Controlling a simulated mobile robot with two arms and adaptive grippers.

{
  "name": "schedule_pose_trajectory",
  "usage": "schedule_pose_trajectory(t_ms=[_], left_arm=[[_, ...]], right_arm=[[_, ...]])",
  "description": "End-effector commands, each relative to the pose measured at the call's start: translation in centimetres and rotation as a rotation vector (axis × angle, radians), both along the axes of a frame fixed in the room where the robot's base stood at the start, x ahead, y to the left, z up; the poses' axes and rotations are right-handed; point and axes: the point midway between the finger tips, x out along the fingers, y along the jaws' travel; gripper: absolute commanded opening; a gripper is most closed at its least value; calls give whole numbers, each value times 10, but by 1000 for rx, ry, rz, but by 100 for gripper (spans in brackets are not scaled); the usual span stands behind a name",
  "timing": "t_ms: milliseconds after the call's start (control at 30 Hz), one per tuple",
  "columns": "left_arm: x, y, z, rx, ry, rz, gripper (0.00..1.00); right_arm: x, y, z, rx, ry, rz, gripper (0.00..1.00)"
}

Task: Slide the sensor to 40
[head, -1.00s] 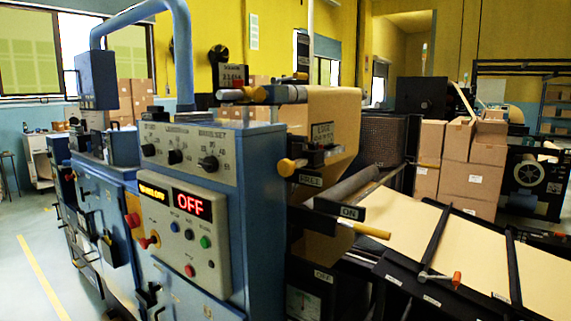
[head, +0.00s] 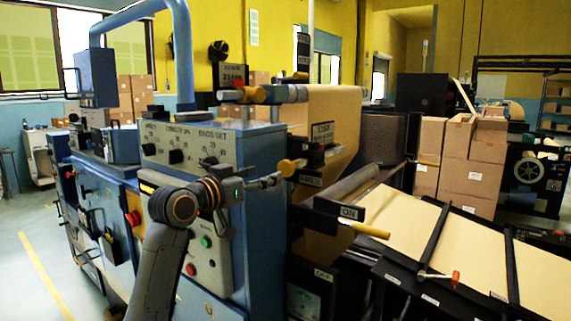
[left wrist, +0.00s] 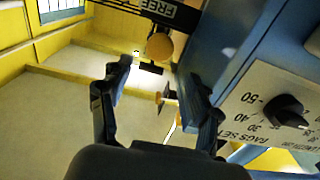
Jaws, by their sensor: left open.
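The black EDGE plate (head: 321,133) stands in front of the brown paper web, with a dark block (head: 318,157) below it; I cannot tell for sure which part is the sensor, and no slide scale is legible. A yellow knob (head: 287,167) juts out beside the FREE label (head: 311,181). My left gripper (head: 272,181) reaches right, close to this knob. In the left wrist view the gripper (left wrist: 157,85) is open, with nothing clasped. A yellow knob (left wrist: 159,46) and a smaller orange piece (left wrist: 160,97) show beyond and between its fingers. My right gripper is out of view.
The blue control cabinet (head: 262,215) stands close to my left arm. A yellow handle (head: 370,229) sticks out by the ON label (head: 351,212). The sloping paper bed (head: 400,225) lies right.

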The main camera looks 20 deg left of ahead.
Motion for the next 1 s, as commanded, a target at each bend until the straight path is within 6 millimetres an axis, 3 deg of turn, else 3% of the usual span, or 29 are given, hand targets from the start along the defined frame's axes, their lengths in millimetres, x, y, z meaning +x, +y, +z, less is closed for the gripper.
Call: schedule_pose_trajectory(t_ms=[200,400,600,900,1000], left_arm=[[46,-18,4,-2,2,-2,63],[76,-29,2,0,2,-2,63],[89,-33,0,0,1,-1,63],[91,-34,0,1,1,0,63],[91,-34,0,1,1,0,43]], right_arm=[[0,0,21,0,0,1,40],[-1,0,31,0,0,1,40],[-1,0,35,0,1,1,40],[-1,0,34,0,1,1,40],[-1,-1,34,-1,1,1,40]])
